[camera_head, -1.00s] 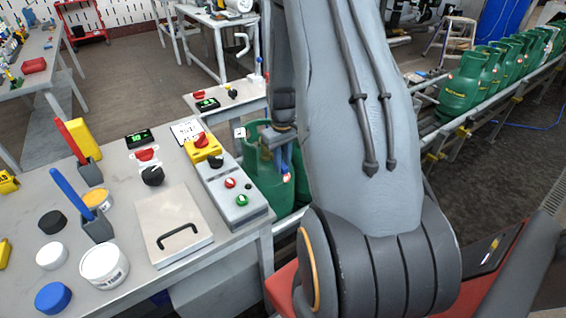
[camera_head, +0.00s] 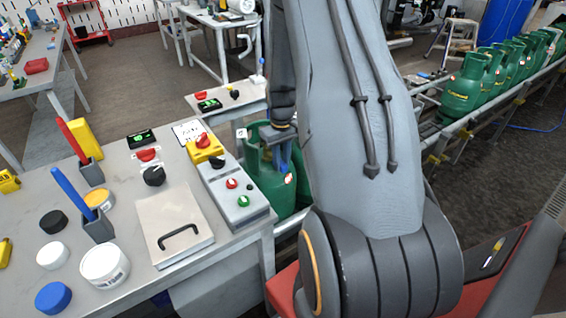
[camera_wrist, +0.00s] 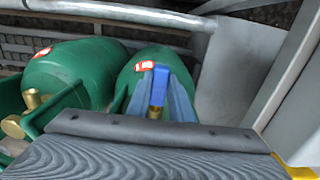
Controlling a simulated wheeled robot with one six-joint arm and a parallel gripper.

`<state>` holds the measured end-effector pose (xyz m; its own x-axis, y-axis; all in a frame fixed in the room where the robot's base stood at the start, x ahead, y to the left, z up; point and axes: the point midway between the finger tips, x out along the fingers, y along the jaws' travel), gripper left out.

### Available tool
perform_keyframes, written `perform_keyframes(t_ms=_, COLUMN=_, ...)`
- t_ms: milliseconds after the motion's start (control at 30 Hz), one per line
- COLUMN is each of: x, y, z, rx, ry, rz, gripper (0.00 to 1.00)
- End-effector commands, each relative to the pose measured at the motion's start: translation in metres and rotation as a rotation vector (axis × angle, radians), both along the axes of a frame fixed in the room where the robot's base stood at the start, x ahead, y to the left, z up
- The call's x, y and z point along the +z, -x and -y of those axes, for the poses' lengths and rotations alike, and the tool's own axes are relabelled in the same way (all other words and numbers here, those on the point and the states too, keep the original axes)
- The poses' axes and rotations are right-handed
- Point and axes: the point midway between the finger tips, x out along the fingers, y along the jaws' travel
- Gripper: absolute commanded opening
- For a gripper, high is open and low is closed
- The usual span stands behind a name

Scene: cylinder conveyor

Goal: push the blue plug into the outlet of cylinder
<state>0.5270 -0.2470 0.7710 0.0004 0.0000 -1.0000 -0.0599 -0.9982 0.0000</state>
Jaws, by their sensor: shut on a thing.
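The blue plug (camera_wrist: 160,78) is between the two blue-grey fingers of my gripper (camera_wrist: 160,92), which is shut on it, in the wrist view. A brass part (camera_wrist: 156,112) shows just under the plug. I cannot tell how far the plug sits in the outlet. The green cylinder (camera_wrist: 137,70) lies behind the fingers, with a red and white label. In the head view the same cylinder (camera_head: 270,187) stands beside the near table, with my gripper (camera_head: 281,160) low at its top. My arm hides part of it.
A second green cylinder (camera_wrist: 70,75) with a brass valve is at left in the wrist view. The near table (camera_head: 125,205) holds a control box (camera_head: 230,190), a metal lid and several small pots. More green cylinders (camera_head: 465,88) line the conveyor at upper right.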

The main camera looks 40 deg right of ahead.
Motion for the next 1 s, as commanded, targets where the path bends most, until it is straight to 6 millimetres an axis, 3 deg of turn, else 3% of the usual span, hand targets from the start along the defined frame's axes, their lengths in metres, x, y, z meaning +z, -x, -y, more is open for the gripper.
perform_keyframes(t_ms=500, x=0.000, y=-0.013, z=0.001, rx=0.001, ry=0.001, rz=0.001, gripper=0.00)
perform_keyframes(t_ms=533, x=0.000, y=-0.012, z=0.001, rx=0.000, ry=0.000, rz=0.001, gripper=0.25)
perform_keyframes(t_ms=633, x=0.000, y=-0.012, z=0.001, rx=0.000, ry=0.000, rz=0.001, gripper=0.41)
perform_keyframes(t_ms=1000, x=0.004, y=-0.012, z=0.001, rx=0.000, ry=0.001, rz=0.001, gripper=0.41)
